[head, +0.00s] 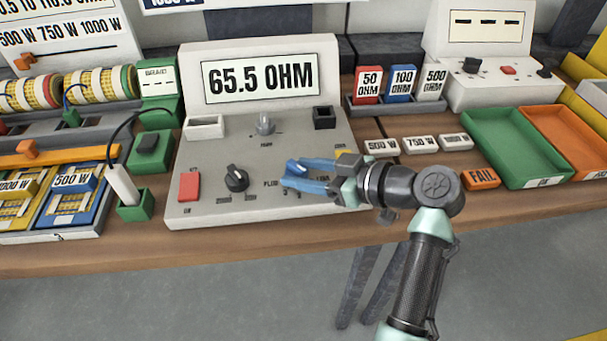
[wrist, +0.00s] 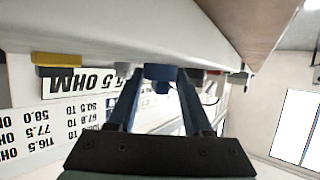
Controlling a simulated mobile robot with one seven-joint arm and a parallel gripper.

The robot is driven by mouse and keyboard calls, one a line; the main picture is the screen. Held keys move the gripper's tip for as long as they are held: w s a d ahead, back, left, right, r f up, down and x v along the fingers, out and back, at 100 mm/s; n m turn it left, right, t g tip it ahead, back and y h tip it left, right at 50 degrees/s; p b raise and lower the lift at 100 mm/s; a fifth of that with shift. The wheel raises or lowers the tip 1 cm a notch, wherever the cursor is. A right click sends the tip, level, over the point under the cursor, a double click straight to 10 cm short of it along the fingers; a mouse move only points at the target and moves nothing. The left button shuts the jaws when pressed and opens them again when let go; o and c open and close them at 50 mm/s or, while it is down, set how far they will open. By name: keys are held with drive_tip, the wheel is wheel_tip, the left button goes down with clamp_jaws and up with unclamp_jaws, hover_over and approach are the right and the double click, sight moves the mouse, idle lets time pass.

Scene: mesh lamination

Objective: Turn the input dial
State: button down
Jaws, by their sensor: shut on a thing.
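The grey instrument console (head: 215,150) stands on the bench, its raised screen (head: 260,78) reading 65.5 OHM. My gripper (head: 296,176) reaches in from the right over the console's front right part. Its blue fingers are closed around a small blue knob (head: 295,165), which also shows between the fingertips in the wrist view (wrist: 158,73). The fingers partly hide this knob and its labels, so I cannot read which dial it is. A black dial (head: 236,179) sits left of it, and a grey knob (head: 264,125) sits behind.
A red button (head: 189,187) is at the console's front left. A white socket (head: 204,127) and a black socket (head: 324,117) are at its back. Right of it lie white wattage tags (head: 420,144), an orange FAIL tag (head: 481,178) and a green tray (head: 515,147).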

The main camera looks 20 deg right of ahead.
idle(0.3)
drive_tip(key=shift+c, duration=1.6)
unclamp_jaws()
drive_tip(key=v, duration=1.3)
